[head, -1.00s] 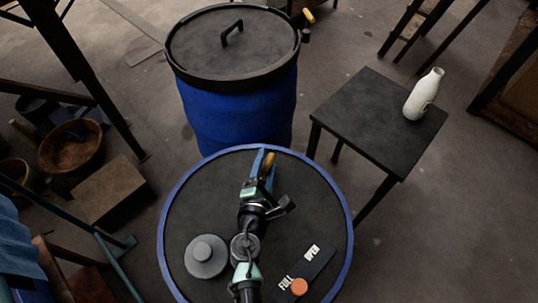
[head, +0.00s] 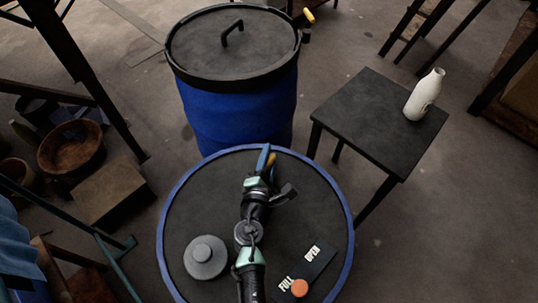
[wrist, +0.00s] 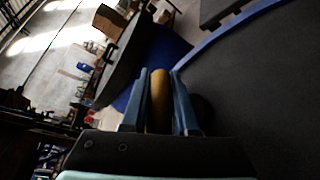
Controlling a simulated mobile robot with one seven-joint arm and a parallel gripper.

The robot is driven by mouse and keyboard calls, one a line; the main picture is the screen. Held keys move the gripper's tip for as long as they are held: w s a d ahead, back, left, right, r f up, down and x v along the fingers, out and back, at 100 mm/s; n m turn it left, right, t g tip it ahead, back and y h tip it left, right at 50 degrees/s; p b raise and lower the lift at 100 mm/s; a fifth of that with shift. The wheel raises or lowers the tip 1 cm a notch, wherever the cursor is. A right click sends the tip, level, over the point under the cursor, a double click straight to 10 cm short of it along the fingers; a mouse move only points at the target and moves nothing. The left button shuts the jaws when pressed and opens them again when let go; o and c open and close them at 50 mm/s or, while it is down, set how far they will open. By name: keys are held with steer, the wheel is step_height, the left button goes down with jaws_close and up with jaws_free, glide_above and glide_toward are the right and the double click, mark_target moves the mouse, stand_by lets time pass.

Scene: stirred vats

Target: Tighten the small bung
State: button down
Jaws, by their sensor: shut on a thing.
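My gripper (head: 266,163) is over the far rim of the near blue drum (head: 180,191). In the wrist view its two blue fingers are shut on a yellow-brown rounded handle (wrist: 160,100). What the handle belongs to is mostly hidden; a dark shape shows just right of the fingers. On the drum's dark lid, a large grey bung (head: 205,256) with a raised round centre sits left of my arm. I cannot make out the small bung; my arm covers the middle of the lid.
A dark plate (head: 322,262) marked OPEN and FULL lies on the lid's right, with an orange disc (head: 299,288) by FULL. A second blue drum (head: 238,105) stands behind. A dark side table (head: 370,115) at right holds a white bottle (head: 425,95).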

mark_target(272, 155)
steer(key=shift+h, duration=0.3)
steer(key=shift+d+f+m+g+h+b, duration=0.15)
steer(key=shift+m+g+h+b, duration=0.25)
steer(key=shift+m+h+b, duration=0.5)
steer(key=shift+s+d+m+g+h, duration=0.2)
steer(key=shift+m+g+h, duration=0.2)
steer(key=shift+m+h, duration=0.3)
steer(key=c, duration=0.7)
jaws_free()
step_height(272, 155, up, 10)
steer(key=p, duration=0.2)
steer(key=shift+w+p, duration=0.1)
steer(key=shift+p, duration=0.25)
